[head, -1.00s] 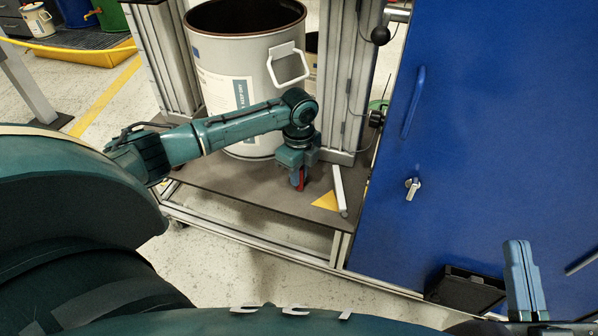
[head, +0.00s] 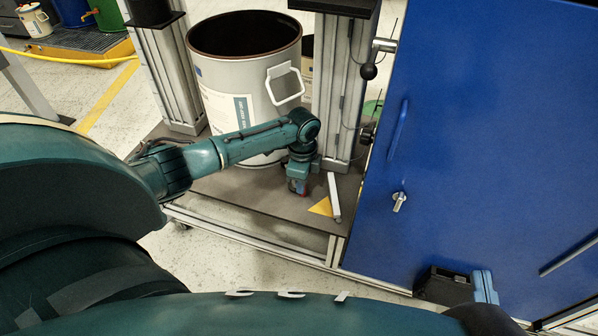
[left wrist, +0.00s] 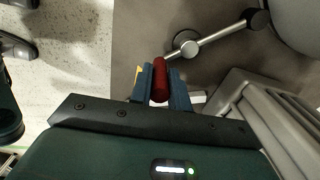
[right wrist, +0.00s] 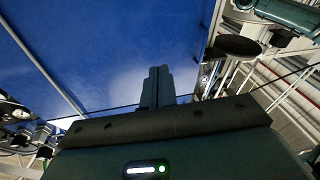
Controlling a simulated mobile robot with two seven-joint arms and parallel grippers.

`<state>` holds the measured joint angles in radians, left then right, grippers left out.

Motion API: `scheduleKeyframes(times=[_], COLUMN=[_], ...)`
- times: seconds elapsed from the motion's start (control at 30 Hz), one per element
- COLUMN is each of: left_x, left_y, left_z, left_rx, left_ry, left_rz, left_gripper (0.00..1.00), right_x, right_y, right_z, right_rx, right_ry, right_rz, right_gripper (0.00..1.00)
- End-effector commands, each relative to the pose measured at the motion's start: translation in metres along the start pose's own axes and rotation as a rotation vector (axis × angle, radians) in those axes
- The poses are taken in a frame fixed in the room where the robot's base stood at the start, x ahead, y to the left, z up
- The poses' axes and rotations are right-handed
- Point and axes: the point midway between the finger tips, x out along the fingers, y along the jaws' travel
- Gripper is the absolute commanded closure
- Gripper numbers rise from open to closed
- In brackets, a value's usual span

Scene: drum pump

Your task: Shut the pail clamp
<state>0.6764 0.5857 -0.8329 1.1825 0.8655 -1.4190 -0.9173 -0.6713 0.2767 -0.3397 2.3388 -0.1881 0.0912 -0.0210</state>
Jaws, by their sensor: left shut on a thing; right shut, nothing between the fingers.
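The pail (head: 230,75) is a large grey open drum with a white label and a white side handle, standing on a dark platform. In the left wrist view the pail clamp shows as a metal link (left wrist: 183,48) with a round pad (left wrist: 258,19) at its end, close to the pail's side (left wrist: 297,22), and a red handle (left wrist: 160,80). My left gripper (head: 298,189) is low over the platform in front of the pail; its fingers (left wrist: 160,78) are shut on the red handle. My right gripper (head: 486,287) is shut and empty, in front of the blue panel.
A large blue panel (head: 470,130) with a handle and a silver latch fills the right. Metal columns (head: 342,90) stand either side of the pail. A white bar (head: 334,195) and yellow triangle (head: 321,207) are on the platform (head: 235,195). Open floor is at front left.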

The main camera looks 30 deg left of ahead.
Motion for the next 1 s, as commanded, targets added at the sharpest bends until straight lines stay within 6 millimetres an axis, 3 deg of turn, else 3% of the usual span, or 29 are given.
scheduleKeyframes(times=[0.33,0.83,0.87,1.0], left_x=[-0.0012,0.0001,0.0001,0.0001], left_y=[-0.0036,-0.0051,-0.0051,-0.0052], left_z=[-0.0059,-0.0066,-0.0066,-0.0063], left_rx=[-0.146,-0.169,-0.169,-0.169], left_ry=[0.001,0.002,0.002,0.002], left_rz=[0.004,0.001,0.001,0.001], left_gripper=[1.00,1.00,0.80,0.69], right_x=[-0.0008,-0.0011,-0.0011,-0.0011], right_y=[0.0082,0.0094,0.0094,0.0095], right_z=[0.0000,0.0022,0.0022,0.0021], right_rx=[0.006,0.014,0.014,0.013], right_ry=[-0.101,-0.123,-0.123,-0.122], right_rz=[0.019,0.021,0.021,0.022], right_gripper=[1.00,1.00,1.00,1.00])
